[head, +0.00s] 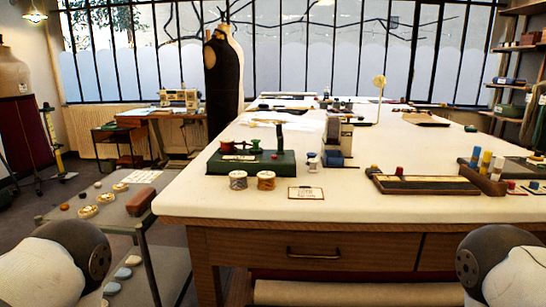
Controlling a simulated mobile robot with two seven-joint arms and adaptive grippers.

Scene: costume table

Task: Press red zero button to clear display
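A green box-shaped device (250,161) sits near the front left of the big table. It carries a dark upright post (278,138), a green round part (255,143) and a small red part (228,146) at its upper left. The red part is too small for me to tell whether it is the zero button. I cannot make out a display or any reading on it. Neither gripper is in view; only rounded parts of my own arms show at the bottom left and bottom right corners, well apart from the device.
Two thread spools (238,180) and a small card (306,193) lie before the device. A sewing-machine-like object (338,138) stands behind right. A dark tray (425,184) lies right. The wooden table's front edge (330,216) is close. A low side trolley (117,200) stands left.

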